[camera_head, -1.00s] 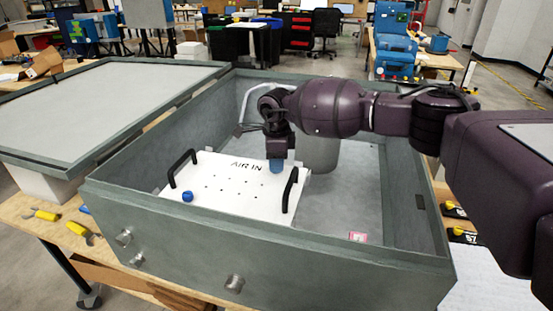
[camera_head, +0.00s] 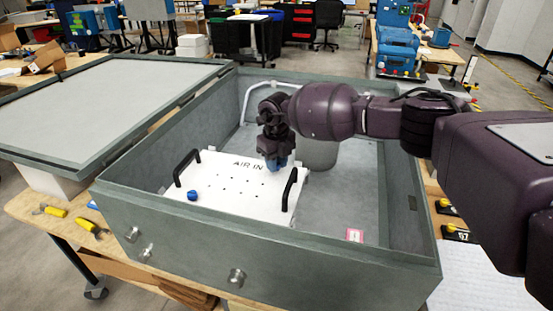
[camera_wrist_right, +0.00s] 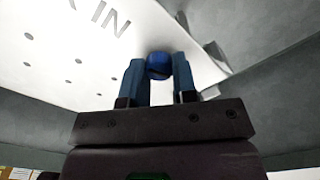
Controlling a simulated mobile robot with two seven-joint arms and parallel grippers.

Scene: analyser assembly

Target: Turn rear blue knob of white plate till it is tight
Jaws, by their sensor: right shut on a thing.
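The white plate (camera_head: 225,189) lies inside the grey box, with "AIR IN" lettering, small holes and two black handles. My right gripper (camera_head: 276,163) points down at the plate's rear right corner. In the right wrist view, its two blue fingers (camera_wrist_right: 158,80) are shut on the rear blue knob (camera_wrist_right: 159,65), one on each side. In the head view the gripper hides that knob. The front blue knob (camera_head: 193,196) sits at the plate's front left, apart from the gripper. My left gripper is not in view.
The grey box (camera_head: 265,262) has high walls around the plate. A black handle (camera_head: 289,189) stands close to the right gripper. A grey cylinder (camera_head: 318,152) is behind it. The box floor right of the plate is mostly clear, with a small red-white label (camera_head: 355,235).

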